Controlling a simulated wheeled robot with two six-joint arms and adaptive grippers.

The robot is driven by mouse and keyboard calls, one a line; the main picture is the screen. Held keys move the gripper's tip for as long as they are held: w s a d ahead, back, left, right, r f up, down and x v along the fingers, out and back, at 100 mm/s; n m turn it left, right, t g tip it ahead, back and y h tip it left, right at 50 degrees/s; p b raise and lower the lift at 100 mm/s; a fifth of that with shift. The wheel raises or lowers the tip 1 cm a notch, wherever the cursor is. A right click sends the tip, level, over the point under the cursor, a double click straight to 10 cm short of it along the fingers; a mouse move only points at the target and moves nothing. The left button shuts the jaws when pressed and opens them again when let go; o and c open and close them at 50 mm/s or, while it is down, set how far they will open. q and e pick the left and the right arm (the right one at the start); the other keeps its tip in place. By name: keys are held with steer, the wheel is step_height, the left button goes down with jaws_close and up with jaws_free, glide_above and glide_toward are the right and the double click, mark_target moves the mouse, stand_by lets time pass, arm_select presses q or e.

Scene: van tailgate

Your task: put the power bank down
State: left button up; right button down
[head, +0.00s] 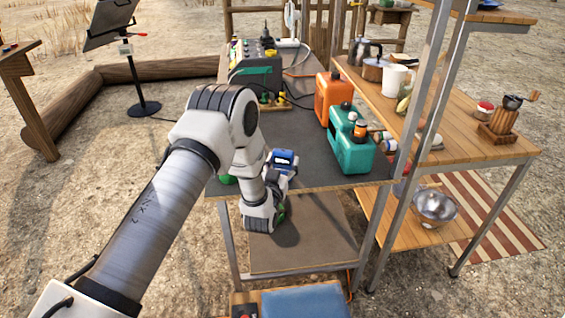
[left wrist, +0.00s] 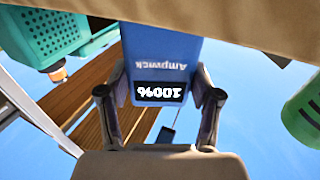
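The power bank (head: 284,157) is a blue block with a lit display, near the front edge of the grey-topped table (head: 300,176). In the left wrist view the power bank (left wrist: 160,62) shows the name Ampwick and a 100% display, upside down. My left gripper (left wrist: 160,97) is shut on it, one finger on each side. In the head view the left gripper (head: 281,176) is partly hidden by my own wrist. I cannot tell whether the power bank touches the table top. My right gripper is out of view.
A teal canister (head: 351,140) and an orange canister (head: 333,98) stand to the right on the table. A green-and-grey power unit (head: 257,72) is at the back. Bare table top lies between. A green object (head: 228,179) is near the left front edge.

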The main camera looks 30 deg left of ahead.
arm_select(q)
steer(key=o, duration=0.4)
